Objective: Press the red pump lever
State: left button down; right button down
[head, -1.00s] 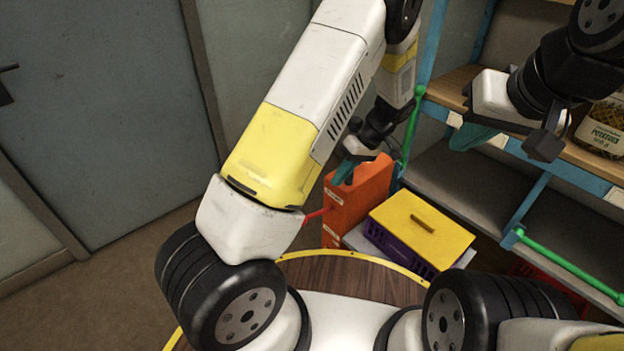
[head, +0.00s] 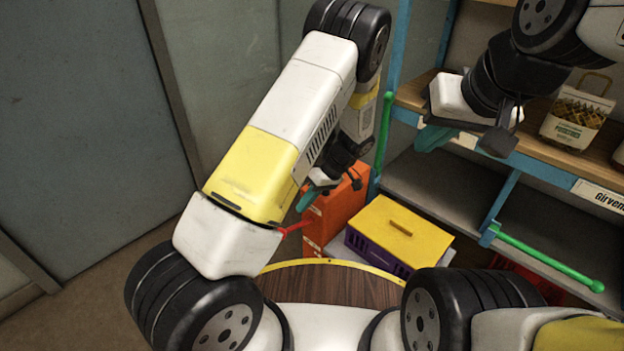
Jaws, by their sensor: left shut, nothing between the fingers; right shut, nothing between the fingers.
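The red pump lever (head: 295,227) is a short thin red bar at the left side of an orange box (head: 346,208) standing on the floor. Its left end is hidden behind my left forearm. My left gripper (head: 306,199), with teal fingers, is shut and empty. In the picture it is just above the lever, at the box's upper left; I cannot tell whether it touches the box. My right gripper (head: 433,138), also teal-fingered, is shut and empty in front of the shelf, well to the right of the lever.
A purple crate (head: 376,252) with a yellow lid (head: 401,229) stands right of the orange box. The blue-framed shelf (head: 503,199) holds a bag labelled potatoes (head: 577,118). A round wooden top with a yellow rim (head: 335,284) is in front. Bare floor (head: 85,285) shows at left.

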pick_arm(q)
send_over(296, 226)
jog(key=s+a, duration=0.2)
jog(key=s, duration=0.2)
notch_tip(296, 226, down, 8)
jog(key=shift+d+r, duration=0.2)
jog(key=shift+d, duration=0.05)
